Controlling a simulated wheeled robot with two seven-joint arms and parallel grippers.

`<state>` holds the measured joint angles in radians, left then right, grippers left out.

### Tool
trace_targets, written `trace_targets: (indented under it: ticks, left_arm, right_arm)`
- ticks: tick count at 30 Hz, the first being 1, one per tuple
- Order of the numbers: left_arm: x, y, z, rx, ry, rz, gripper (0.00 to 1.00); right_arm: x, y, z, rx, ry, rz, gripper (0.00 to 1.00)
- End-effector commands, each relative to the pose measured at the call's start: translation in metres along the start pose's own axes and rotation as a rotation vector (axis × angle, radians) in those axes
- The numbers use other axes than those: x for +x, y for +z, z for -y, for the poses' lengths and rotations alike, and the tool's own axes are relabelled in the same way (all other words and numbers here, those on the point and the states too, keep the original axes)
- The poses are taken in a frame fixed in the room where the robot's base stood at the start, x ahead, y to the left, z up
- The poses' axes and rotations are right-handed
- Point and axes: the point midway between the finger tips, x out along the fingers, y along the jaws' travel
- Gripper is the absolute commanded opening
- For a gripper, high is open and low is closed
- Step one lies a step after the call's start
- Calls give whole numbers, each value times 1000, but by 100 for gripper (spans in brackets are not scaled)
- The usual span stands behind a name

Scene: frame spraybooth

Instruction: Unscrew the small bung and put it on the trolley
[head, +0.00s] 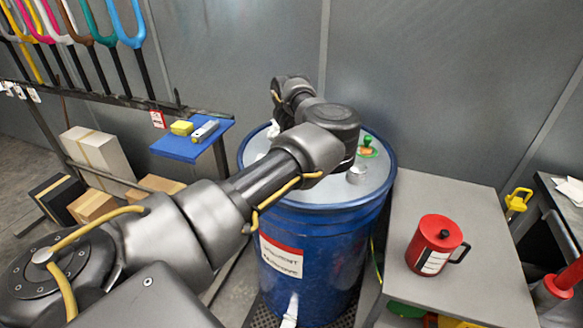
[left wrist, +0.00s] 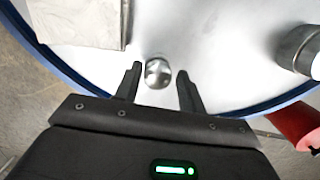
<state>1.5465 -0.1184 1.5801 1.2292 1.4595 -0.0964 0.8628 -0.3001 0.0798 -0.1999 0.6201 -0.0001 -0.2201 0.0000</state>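A blue drum (head: 318,235) with a pale lid (head: 325,192) stands in the middle of the head view. In the left wrist view, a small round silvery bung (left wrist: 158,74) sits on the pale lid near the blue rim. My left gripper (left wrist: 160,72) is open, with one fingertip on each side of the bung and gaps showing. In the head view my left arm reaches over the drum and hides the small bung and the gripper. A grey-topped trolley (head: 400,190) stands right of the drum. My right gripper is not in view.
A silver cylindrical fitting (head: 357,175) and a green-knobbed part (head: 367,147) stand on the lid. A red can (head: 434,245) stands on the trolley; its top is otherwise clear. A blue-topped stand (head: 195,142) holds small items at left. A grey block (left wrist: 85,22) is left of the bung.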

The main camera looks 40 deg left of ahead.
Motion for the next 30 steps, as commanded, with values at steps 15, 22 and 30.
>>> trace_targets:
  ticks: [15,22,30]
  left_arm:
    - [-2,0,0,315,-38,-1,40]
    - [-5,0,0,543,-65,-2,40]
    - [-1,-1,0,692,-83,0,40]
  right_arm:
    - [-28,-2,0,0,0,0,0]
    - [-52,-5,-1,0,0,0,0]
    - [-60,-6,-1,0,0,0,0]
